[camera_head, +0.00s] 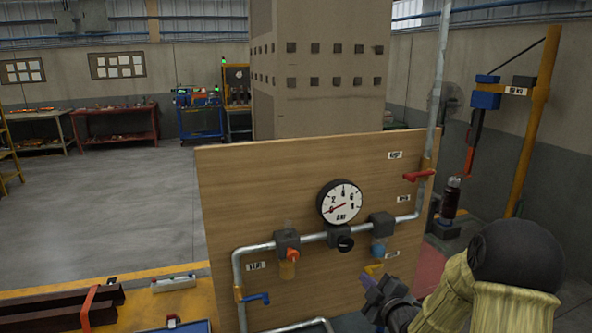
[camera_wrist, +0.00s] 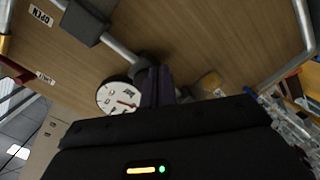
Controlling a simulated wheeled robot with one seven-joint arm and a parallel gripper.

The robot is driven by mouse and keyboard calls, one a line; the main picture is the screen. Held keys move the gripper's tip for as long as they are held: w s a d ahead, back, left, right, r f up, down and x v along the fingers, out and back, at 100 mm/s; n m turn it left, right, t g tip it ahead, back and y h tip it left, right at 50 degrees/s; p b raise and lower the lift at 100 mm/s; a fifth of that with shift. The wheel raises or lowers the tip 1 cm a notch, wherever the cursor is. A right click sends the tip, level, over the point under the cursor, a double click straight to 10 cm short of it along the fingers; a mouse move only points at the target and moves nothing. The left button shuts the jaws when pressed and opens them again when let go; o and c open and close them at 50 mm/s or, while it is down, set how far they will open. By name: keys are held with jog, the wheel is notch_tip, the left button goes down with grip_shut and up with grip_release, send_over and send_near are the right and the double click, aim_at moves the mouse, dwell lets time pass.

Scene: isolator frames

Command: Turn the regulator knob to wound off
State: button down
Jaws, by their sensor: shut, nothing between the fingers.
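The black round regulator knob (camera_head: 345,244) sits on the dark regulator body (camera_head: 339,230) on the pipe, just below the white pressure gauge (camera_head: 341,202). The gauge's red needle points to the lower left, near the low end. My gripper (camera_head: 368,281) is in front of the board, below and to the right of the knob, apart from it in the head view. In the wrist view the fingers (camera_wrist: 157,86) are together with nothing between them. They partly cover the regulator, and the gauge (camera_wrist: 118,97) shows beside them. I cannot tell the knob's turn angle.
The wooden board (camera_head: 240,190) carries a grey pipe with a filter (camera_head: 287,255) at left and a dark unit (camera_head: 381,224) at right. Levers are blue (camera_head: 257,298), red (camera_head: 418,175) and yellow (camera_head: 374,269); the yellow one is near my fingers.

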aim_at(344, 242)
jog(key=shift+w+d+r+n+t+y, duration=0.1)
jog(key=shift+r+n+t+y, duration=0.2)
jog(key=shift+r, duration=0.2)
jog(key=shift+w+d+r+n+t+y, duration=0.1)
jog(key=shift+r+n+t, duration=0.1)
jog(key=shift+r+t, duration=0.25)
jog(key=shift+w, duration=0.15)
jog(key=p+x, duration=0.1)
jog(key=x, duration=0.5)
jog(key=shift+w+a+p, duration=0.3)
jog(key=shift+d, duration=0.1)
jog(key=shift+r, duration=0.35)
